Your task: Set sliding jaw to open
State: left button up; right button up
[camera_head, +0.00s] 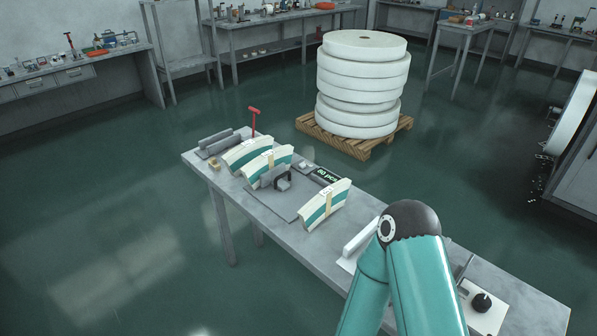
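A grey metal workbench (325,252) runs diagonally through the middle of the view. At its far left end two parallel grey bars (216,142) lie with a narrow gap between them, and a red T-shaped handle (253,118) stands upright behind them. I cannot tell for certain which of these parts is the sliding jaw. One of my teal arms shows at lower right, its dark elbow over the bench. Neither gripper is in view.
Banded curved white and teal stacks stand on the bench, one at the right of the plate (325,205). A control box with a black knob (482,303) is at the right end. White rolls (362,85) stand on a pallet behind.

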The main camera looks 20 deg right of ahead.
aim_at(274, 177)
jog(key=u, duration=0.05)
jog(key=i, duration=1)
jog(key=z, duration=0.05)
